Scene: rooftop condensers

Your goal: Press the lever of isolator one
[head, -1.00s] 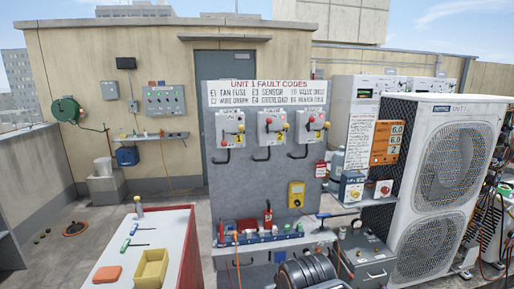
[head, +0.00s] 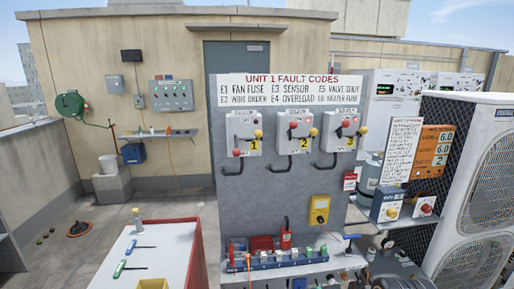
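Isolator one (head: 243,124) is the leftmost of three white boxes on a grey panel (head: 265,200), marked with a yellow 1. A red ball knob (head: 237,153) shows at its lower left and a yellow ball knob (head: 258,133) at its right edge. I cannot tell how its lever is set. Isolator two (head: 301,122) is in the middle and isolator three (head: 343,120) at the right, each with red and yellow knobs. A dark bent cable or conduit hangs under each box. My gripper is not in view.
A fault-code sign (head: 290,89) tops the panel. A cluttered shelf (head: 290,262) juts out below, with a yellow meter (head: 319,210) above it. A red-edged bench (head: 165,240) stands left, a large condenser (head: 490,180) right. Open floor lies at the left.

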